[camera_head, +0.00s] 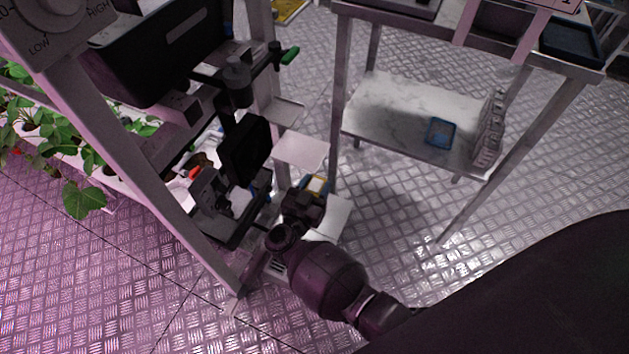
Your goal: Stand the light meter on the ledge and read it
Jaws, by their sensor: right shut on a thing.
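My right arm comes up from the bottom. Its dark gripper (310,195) is shut on a small yellow and blue device (317,184), which looks like the light meter. The gripper hides much of it, and its display cannot be read. A pale ledge (301,150) juts from the rack post just above and behind the gripper. Another pale plate (333,218) shows beside and below the gripper. Whether the meter touches either one cannot be told. My left gripper is not in view.
The rack left of the gripper carries a black bin (155,50), a dark panel (246,150) and a green-tipped lever (289,56). Strawberry plants (85,200) stand far left. A metal table (400,115) with a blue tray (440,132) stands right; open floor lies between.

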